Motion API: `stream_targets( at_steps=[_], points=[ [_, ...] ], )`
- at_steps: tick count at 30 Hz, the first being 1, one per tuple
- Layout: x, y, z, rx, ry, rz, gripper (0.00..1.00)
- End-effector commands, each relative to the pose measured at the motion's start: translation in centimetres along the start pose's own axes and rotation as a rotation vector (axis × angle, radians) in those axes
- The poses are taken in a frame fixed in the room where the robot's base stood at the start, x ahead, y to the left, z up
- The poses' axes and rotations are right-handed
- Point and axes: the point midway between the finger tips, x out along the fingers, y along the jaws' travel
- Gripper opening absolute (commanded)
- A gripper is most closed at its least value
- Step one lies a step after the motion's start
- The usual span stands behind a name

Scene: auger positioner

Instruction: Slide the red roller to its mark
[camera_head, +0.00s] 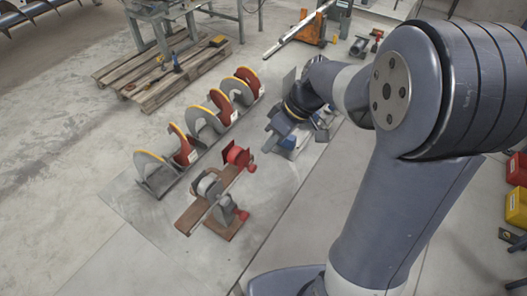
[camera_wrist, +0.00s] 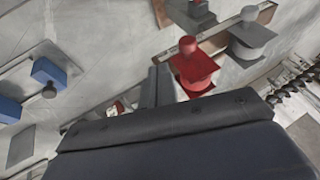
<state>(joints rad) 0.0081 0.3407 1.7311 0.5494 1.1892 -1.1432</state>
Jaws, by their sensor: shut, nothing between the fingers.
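The red roller (camera_head: 237,156) sits at the upper right end of a brown rail (camera_head: 190,216) in the head view. In the wrist view the red roller (camera_wrist: 196,72) shows a red knob and flanges, close to my fingers. A grey roller (camera_head: 207,186) sits farther down the rail, and it also shows in the wrist view (camera_wrist: 252,41). My gripper (camera_head: 271,136) is shut and empty, just right of the red roller. Its fingers (camera_wrist: 158,82) appear beside the roller; I cannot tell whether they touch it. I cannot make out the mark.
Several red and grey auger flights with yellow edges (camera_head: 205,121) stand behind the rail. Blue blocks (camera_wrist: 47,72) lie on the other side of my gripper in the wrist view. A pallet (camera_head: 160,79) is at the back left. The floor at the front left is clear.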

Motion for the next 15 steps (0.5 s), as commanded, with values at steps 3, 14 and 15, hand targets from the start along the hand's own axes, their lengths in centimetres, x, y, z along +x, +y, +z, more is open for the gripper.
stream_targets(
  at_steps=[3, 14, 15],
  points=[
    [0.9, -1.4, 0.2, -0.003, -0.001, 0.0, 0.0],
    [2.3, -2.5, 0.5, -0.001, 0.001, 0.002, 0.0],
    [2.3, -2.4, 0.5, -0.002, 0.001, 0.002, 0.0]
  ],
)
